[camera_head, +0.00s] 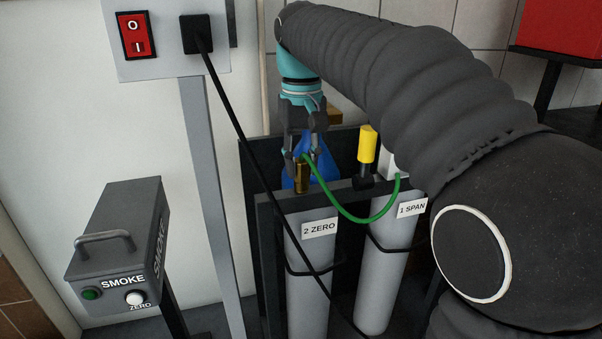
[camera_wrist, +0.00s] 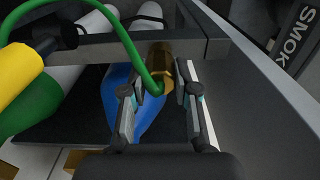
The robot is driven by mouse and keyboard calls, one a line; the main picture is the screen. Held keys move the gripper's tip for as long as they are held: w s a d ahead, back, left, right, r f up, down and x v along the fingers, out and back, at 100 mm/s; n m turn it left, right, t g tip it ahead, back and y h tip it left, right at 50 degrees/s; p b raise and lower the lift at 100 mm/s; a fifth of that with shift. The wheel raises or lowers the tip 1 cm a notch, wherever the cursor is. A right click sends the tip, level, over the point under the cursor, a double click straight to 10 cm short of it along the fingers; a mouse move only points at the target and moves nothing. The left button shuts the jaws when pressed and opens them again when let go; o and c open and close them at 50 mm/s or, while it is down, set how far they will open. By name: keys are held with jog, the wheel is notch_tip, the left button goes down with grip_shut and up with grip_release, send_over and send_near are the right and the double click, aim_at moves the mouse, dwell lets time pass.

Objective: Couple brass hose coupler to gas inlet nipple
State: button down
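The brass hose coupler (camera_head: 302,180) is a small upright brass cylinder above the dark rail by the "2 ZERO" cylinder. A green hose (camera_head: 349,215) runs from its upper end toward the "1 SPAN" cylinder. My gripper (camera_head: 303,165) points down around the coupler. In the wrist view the coupler (camera_wrist: 161,62) lies between the two fingers of my gripper (camera_wrist: 161,78). Whether the fingers press on it or leave a small gap is not clear. Whether the coupler's lower end rests on something is also unclear. I cannot make out a gas inlet nipple.
Grey cylinders labelled "2 ZERO" (camera_head: 307,265) and "1 SPAN" (camera_head: 386,275) stand in a dark rack (camera_head: 262,225). A black cable (camera_head: 245,142) slants across. A grey "SMOKE" box (camera_head: 118,235) stands left.

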aim_at(302, 159)
jog(key=shift+r+p, duration=0.75)
jog(key=shift+p, duration=0.2)
dwell(0.9)
jog(key=shift+r+p, duration=0.8)
jog(key=shift+r, duration=0.6)
jog(key=shift+d, duration=0.1)
